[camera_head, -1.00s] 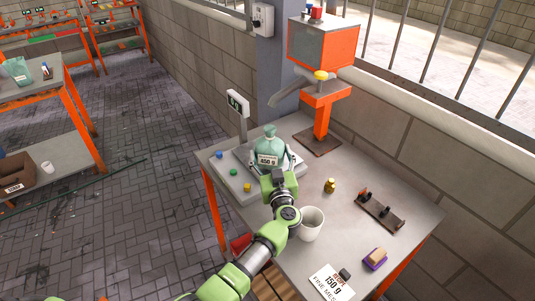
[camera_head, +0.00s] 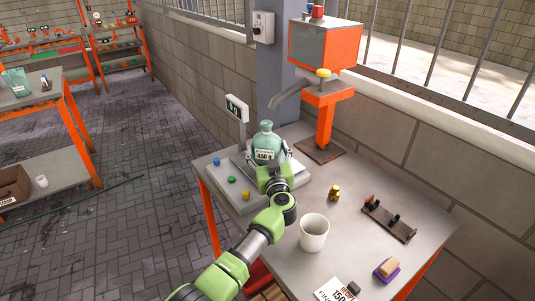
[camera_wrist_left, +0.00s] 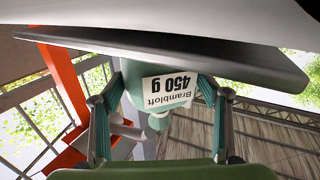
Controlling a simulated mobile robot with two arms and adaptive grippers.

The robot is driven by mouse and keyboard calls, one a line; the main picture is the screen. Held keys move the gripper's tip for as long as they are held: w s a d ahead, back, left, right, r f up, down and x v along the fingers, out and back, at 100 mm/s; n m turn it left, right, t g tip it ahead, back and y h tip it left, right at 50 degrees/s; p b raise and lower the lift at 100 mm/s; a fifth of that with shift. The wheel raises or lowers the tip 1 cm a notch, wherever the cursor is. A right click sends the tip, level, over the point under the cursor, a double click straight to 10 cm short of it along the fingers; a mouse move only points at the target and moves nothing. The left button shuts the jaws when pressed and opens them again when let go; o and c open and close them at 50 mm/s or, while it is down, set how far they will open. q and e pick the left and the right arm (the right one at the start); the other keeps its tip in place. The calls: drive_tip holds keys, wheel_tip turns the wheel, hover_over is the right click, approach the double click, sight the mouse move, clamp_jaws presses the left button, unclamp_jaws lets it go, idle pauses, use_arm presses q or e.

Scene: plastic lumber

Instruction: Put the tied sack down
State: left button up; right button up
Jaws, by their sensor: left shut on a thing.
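The tied sack (camera_head: 266,137) is pale green, with a knotted neck and a white 450 g label. It is upright over the pan of the scale (camera_head: 222,178) on the grey table. My left gripper (camera_head: 268,158) is shut on it, with a finger on each side. In the left wrist view the sack (camera_wrist_left: 138,104) shows upside down between the two fingers (camera_wrist_left: 160,115), with its label readable. Its underside is hidden, so I cannot tell whether it touches the pan. My right gripper is not in view.
A white cup (camera_head: 313,234) stands right of my left forearm. A small brass weight (camera_head: 334,193), a dark rack (camera_head: 388,219) and a purple-based block (camera_head: 386,269) lie further right. An orange dispenser (camera_head: 324,90) stands at the back. The scale's display (camera_head: 237,107) rises behind its pan.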

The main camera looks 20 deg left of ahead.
use_arm(q)
drive_tip(key=o, duration=1.4)
drive_tip(key=shift+f, duration=0.15)
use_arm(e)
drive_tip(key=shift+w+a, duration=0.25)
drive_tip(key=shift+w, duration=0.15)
use_arm(q)
drive_tip(key=shift+s+d, duration=0.15)
drive_tip(key=p+v, duration=0.1)
drive_tip(key=v, duration=1)
drive_tip(key=shift+s+d, duration=0.1)
drive_tip(key=shift+s, duration=0.25)
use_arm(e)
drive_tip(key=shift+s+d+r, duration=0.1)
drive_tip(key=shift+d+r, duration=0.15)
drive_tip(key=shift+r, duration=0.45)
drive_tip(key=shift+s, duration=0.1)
